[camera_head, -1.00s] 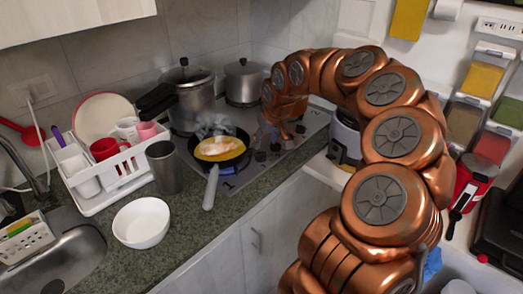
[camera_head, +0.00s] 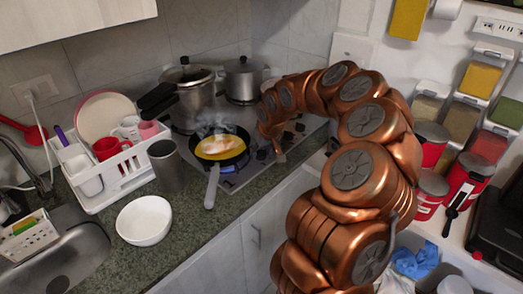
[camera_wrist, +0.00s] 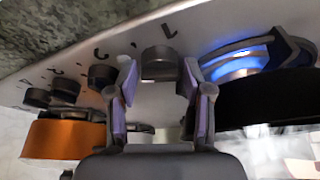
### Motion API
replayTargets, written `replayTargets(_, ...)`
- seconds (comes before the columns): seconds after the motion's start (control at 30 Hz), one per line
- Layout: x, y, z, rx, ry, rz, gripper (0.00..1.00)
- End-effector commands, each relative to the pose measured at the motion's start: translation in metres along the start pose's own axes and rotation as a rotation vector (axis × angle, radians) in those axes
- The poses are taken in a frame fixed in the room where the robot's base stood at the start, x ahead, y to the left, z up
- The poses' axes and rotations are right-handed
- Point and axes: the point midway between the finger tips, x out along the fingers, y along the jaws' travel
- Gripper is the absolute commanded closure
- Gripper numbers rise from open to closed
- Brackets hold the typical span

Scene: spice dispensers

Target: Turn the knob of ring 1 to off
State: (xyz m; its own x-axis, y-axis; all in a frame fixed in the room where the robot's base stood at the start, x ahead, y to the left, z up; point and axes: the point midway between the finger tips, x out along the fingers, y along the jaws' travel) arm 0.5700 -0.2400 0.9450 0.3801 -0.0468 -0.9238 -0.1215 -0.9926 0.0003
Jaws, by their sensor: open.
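In the wrist view my gripper (camera_wrist: 157,88) is open, with purple-grey pads on either side of a dark round knob (camera_wrist: 159,62). The knob sits between the fingers; whether the pads touch it I cannot tell. Several other dark knobs (camera_wrist: 103,75) stand in a row to the left on the pale metal hob (camera_wrist: 140,37). Blue flame (camera_wrist: 238,66) burns at a ring to the right. In the head view my arm hides most of the knobs. I cannot read which knob belongs to ring 1.
In the head view a frying pan (camera_head: 221,148) with food stands on the lit hob, its handle over the counter (camera_head: 190,222). Pots (camera_head: 190,88) stand behind it. A white bowl (camera_head: 144,220), metal cup (camera_head: 166,166) and dish rack (camera_head: 102,198) are at left. Spice dispensers (camera_head: 480,80) hang at right.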

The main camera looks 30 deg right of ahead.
Motion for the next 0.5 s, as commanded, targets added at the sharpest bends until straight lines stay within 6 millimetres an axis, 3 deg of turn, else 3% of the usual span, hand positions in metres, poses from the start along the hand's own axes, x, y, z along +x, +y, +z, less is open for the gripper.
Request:
replayTargets(0.07,0.0000,-0.0001,0.0000,0.000,0.000,0.000,0.50)
replayTargets(0.5,0.0000,-0.0003,0.0000,0.000,0.000,-0.001,0.94)
